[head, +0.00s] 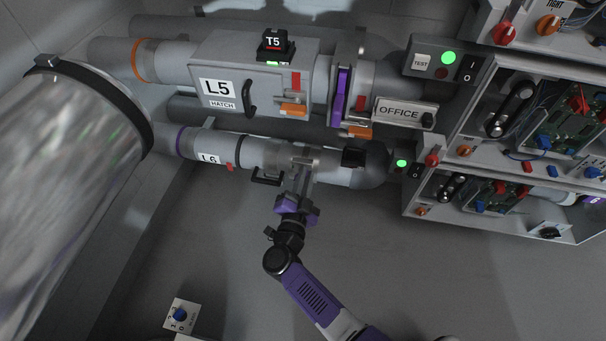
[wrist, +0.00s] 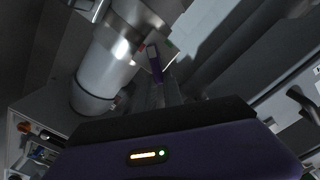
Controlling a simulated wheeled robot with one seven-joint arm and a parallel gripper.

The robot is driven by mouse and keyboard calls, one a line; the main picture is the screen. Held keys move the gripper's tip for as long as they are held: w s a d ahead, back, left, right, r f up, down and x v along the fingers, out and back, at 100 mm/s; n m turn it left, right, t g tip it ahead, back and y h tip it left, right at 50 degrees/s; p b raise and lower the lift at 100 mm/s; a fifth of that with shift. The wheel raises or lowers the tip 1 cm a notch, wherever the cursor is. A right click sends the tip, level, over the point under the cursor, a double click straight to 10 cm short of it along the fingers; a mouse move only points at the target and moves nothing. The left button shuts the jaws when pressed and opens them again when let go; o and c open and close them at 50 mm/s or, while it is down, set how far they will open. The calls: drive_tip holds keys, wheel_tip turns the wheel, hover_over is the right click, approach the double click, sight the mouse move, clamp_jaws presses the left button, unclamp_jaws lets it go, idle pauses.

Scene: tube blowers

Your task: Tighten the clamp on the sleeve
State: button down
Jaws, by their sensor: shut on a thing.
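The lower pipe, labelled L6 (head: 208,158), runs across the middle of the head view. A grey sleeve section (head: 335,170) sits on it, right of the label. A shiny metal clamp band (wrist: 122,42) wraps the pipe in the wrist view. My gripper (head: 301,175) reaches up from below to the front of this pipe, at the clamp area. In the wrist view its fingers (wrist: 158,92) point at a small purple piece (wrist: 154,62) beside the band. The fingers are shut on a part there, which looks like the clamp's lever. The exact grip is too dark and small to see.
A dark handle (head: 266,178) juts out just left of my gripper. A large clear tube (head: 60,190) fills the left; panels (head: 490,208) stand right. Floor below is mostly free.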

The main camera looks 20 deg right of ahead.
drive_tip(key=m, duration=0.2)
drive_tip(key=f+m, duration=0.1)
drive_tip(key=m+b, duration=0.1)
drive_tip(key=m, duration=0.1)
drive_tip(key=shift+s+d+f+m, duration=0.15)
drive_tip(key=shift+s+d+m, duration=0.1)
drive_tip(key=shift+s+m, duration=0.05)
drive_tip(key=m, duration=0.2)
drive_tip(key=f+m+b, duration=0.1)
drive_tip(key=m, duration=0.1)
drive_tip(key=shift+m+b, duration=0.3)
drive_tip(key=c, duration=1.5)
unclamp_jaws()
drive_tip(key=shift+d+r, duration=0.1)
drive_tip(key=shift+o, duration=0.2)
drive_tip(key=p+v, duration=0.2)
drive_tip(key=v, duration=0.6)
drive_tip(key=shift+p, duration=0.35)
